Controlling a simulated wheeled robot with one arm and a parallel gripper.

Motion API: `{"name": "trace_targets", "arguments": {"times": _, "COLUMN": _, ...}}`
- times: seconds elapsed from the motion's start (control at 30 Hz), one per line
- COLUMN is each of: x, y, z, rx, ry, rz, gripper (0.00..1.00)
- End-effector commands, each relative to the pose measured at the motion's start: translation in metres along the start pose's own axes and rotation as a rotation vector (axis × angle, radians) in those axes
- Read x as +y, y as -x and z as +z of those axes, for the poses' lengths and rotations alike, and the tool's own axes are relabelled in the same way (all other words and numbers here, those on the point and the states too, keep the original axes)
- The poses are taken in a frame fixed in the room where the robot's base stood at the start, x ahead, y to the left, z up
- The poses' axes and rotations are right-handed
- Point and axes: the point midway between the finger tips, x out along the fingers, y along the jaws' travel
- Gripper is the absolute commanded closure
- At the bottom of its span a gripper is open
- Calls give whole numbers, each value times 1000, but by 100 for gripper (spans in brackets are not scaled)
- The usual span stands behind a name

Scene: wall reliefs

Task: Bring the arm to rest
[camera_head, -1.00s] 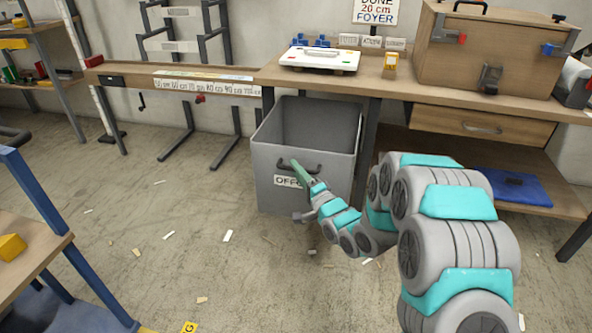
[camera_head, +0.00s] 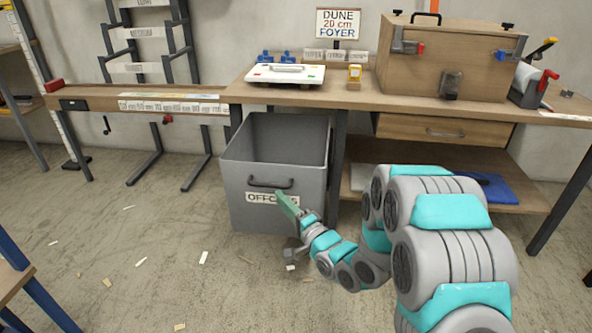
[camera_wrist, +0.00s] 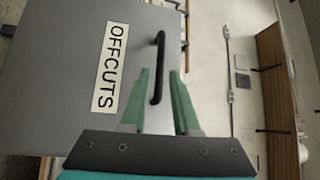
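My arm (camera_head: 440,240) reaches forward, bent low, from the lower right of the head view. My gripper (camera_head: 287,206) is in front of the grey offcuts bin (camera_head: 240,210), near the right end of its label. In the wrist view my gripper (camera_wrist: 159,72) shows two green fingers with a gap between them and nothing held. The bin's black handle (camera_wrist: 157,68) shows beyond that gap. I cannot tell whether the fingers touch the bin.
A wooden workbench (camera_head: 400,105) runs behind, carrying a wooden case (camera_head: 445,65) and a white board (camera_head: 287,74). A lower shelf holds a blue item (camera_head: 490,188). Another table stands at the left edge. Floor at the lower left is open, with scattered scraps.

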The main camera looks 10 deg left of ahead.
Motion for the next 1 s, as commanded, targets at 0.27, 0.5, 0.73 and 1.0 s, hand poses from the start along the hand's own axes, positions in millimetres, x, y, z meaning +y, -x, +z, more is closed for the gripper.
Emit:
{"name": "trace_targets", "arguments": {"times": 0.27, "x": 5, "y": 5, "z": -18, "rx": 17, "ry": 131, "rz": 128, "gripper": 71}}
{"name": "trace_targets", "arguments": {"times": 0.5, "x": 13, "y": 38, "z": -62, "rx": 45, "ry": 386, "rz": 429, "gripper": 71}}
{"name": "trace_targets", "arguments": {"times": 0.73, "x": 11, "y": 108, "z": -102, "rx": 34, "ry": 583, "rz": 780, "gripper": 71}}
{"name": "trace_targets", "arguments": {"times": 1.0, "x": -9, "y": 218, "z": -111, "rx": -69, "ry": 673, "rz": 1169, "gripper": 71}}
